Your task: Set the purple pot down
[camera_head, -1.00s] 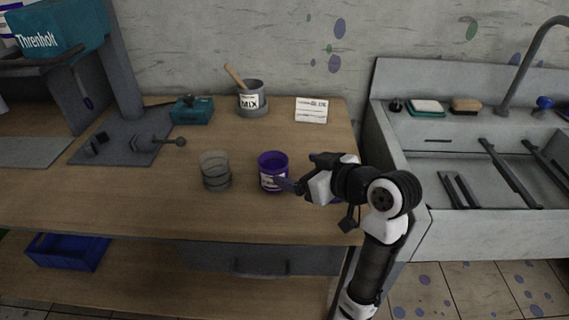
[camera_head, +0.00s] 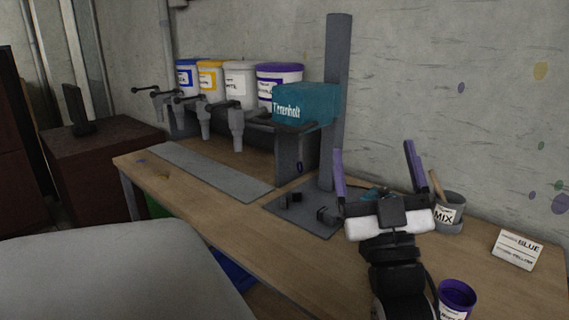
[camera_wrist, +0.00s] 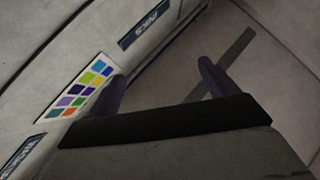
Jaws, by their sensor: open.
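The purple pot (camera_head: 455,298) stands upright on the wooden workbench at the lower right of the head view, partly cut by the bottom edge. It has a white label and its top is open. My gripper (camera_head: 375,165) is raised over the bench to the left of the pot, its two purple fingers wide apart with nothing between them. In the wrist view the fingers (camera_wrist: 165,85) are also apart and empty, and the pot does not show there.
A grey MIX pot (camera_head: 450,215) holding a wooden stick and a white BLUE card (camera_head: 517,250) stand behind the purple pot. The teal Threnholt machine (camera_head: 305,105) and several paint buckets with taps line the back. A grey plate (camera_head: 215,170) lies at left. The wrist view shows a colour chart (camera_wrist: 82,88).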

